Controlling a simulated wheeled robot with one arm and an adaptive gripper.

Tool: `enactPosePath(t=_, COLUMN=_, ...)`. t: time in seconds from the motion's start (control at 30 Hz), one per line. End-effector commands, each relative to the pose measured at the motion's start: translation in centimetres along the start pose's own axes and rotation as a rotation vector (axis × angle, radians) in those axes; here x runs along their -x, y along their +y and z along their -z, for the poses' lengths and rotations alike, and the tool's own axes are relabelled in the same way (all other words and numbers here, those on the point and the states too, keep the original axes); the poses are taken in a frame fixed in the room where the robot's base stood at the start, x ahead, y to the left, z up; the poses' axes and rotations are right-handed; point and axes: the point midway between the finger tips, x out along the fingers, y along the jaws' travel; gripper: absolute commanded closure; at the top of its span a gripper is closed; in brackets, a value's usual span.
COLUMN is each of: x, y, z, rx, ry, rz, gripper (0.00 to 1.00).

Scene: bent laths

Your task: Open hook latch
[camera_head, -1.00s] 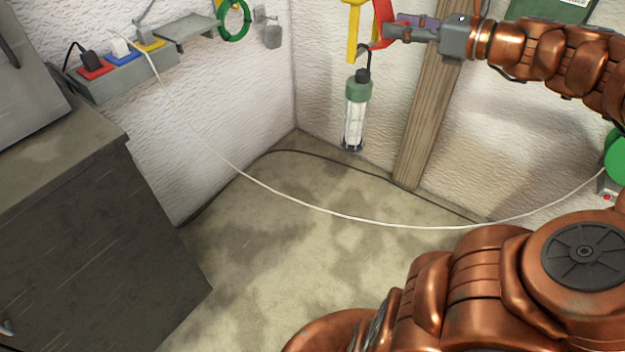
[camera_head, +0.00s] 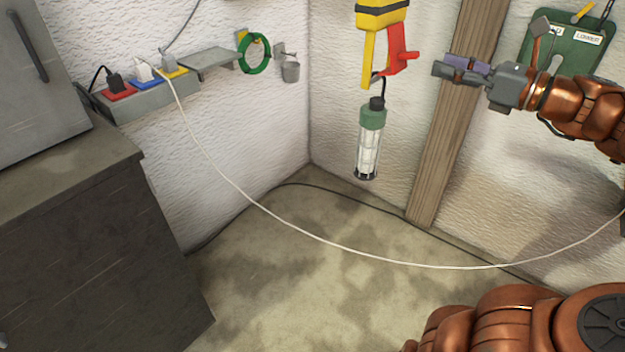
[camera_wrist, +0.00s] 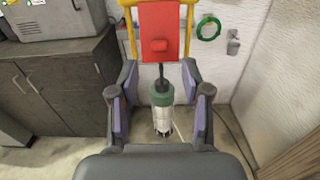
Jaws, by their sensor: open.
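A red latch piece (camera_head: 399,50) sits beside a yellow frame (camera_head: 368,50) high on the far wall side. A lamp with a green cap (camera_head: 371,138) hangs from a dark hook just below them. In the wrist view the red piece (camera_wrist: 160,32) faces me with a small red knob, and the lamp (camera_wrist: 162,110) hangs below it. My gripper (camera_head: 450,66) is open and empty, a little to the right of the red piece and apart from it. In the wrist view its purple-padded fingers (camera_wrist: 160,82) stand on either side of the lamp's upper part.
A wooden post (camera_head: 445,135) stands behind my gripper. A green panel (camera_head: 562,45) is at right. A white cable (camera_head: 350,253) sags across the room. A dark cabinet (camera_head: 90,250) fills the left. A green ring (camera_head: 254,68) hangs by a shelf (camera_head: 208,63). The floor is mostly clear.

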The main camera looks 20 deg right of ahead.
Motion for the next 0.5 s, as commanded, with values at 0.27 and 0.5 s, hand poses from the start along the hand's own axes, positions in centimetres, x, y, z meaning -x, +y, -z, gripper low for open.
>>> enactPosePath(t=0.27, x=-1.9, y=2.6, z=0.6, rx=0.075, ry=0.058, rz=-0.071, gripper=0.52)
enactPosePath(t=0.5, x=-4.3, y=5.4, z=1.6, rx=0.159, ry=0.12, rz=-0.151, gripper=0.52)
